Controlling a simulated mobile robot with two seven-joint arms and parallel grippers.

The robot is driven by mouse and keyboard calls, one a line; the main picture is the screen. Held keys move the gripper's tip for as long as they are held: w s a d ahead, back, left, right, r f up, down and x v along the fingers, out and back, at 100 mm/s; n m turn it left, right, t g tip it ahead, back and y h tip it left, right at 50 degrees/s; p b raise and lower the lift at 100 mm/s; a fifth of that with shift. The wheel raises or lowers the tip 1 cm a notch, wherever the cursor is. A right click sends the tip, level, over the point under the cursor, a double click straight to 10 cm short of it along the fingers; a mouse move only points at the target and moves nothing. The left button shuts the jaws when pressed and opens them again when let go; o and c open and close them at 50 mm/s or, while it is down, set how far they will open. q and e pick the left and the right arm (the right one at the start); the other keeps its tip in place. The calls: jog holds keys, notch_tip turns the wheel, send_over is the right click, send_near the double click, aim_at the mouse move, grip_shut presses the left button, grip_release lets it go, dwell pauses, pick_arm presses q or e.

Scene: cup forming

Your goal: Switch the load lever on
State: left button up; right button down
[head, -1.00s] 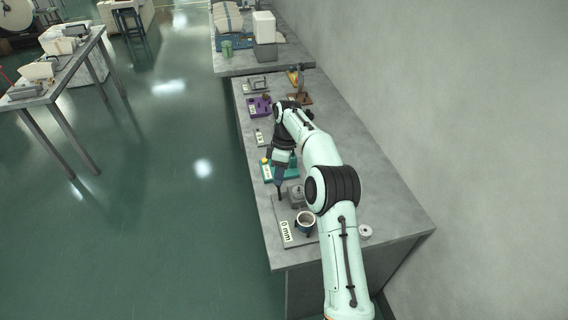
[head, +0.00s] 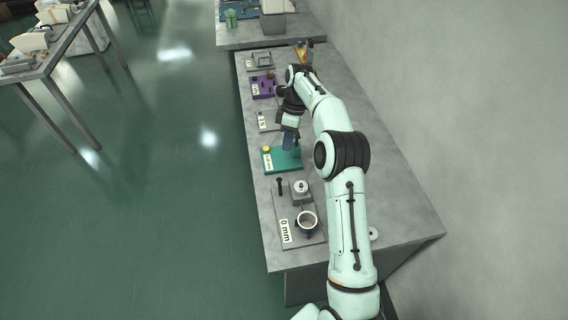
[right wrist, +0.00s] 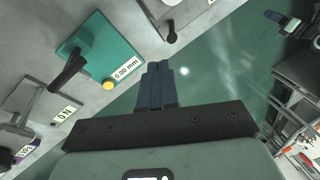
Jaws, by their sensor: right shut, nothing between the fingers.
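A dark upright lever (head: 279,186) stands at the left edge of a grey plate (head: 313,239) labelled "0 mm", on the near part of the bench. In the right wrist view the dark lever (right wrist: 171,30) is at the top, apart from my fingers. My right gripper (head: 288,143) is shut and empty above the teal plate (head: 294,160). In the right wrist view the shut fingers (right wrist: 160,68) point past the bench edge over the floor. No label names the load lever, so I cannot confirm which it is. My left gripper is out of view.
The "0 mm" plate carries a cup (head: 307,221) and a grey block (head: 300,188). The teal plate has a yellow knob (head: 266,149). Beyond are a grey "0 N" device (right wrist: 40,103) and a purple device (head: 262,87). A wall borders the bench on the right.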

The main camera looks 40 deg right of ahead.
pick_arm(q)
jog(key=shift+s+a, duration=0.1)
pick_arm(e)
jog(key=shift+s+a, duration=0.1)
jog(key=b, duration=0.3)
send_near(280, 186)
notch_tip(280, 186, down, 4)
jog(key=w+d, duration=0.1)
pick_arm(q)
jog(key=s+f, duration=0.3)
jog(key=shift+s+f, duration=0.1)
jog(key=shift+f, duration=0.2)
pick_arm(e)
jog(key=shift+w+a+f, duration=0.15)
jog(key=shift+w+f, duration=0.15)
jog(key=shift+f, duration=0.1)
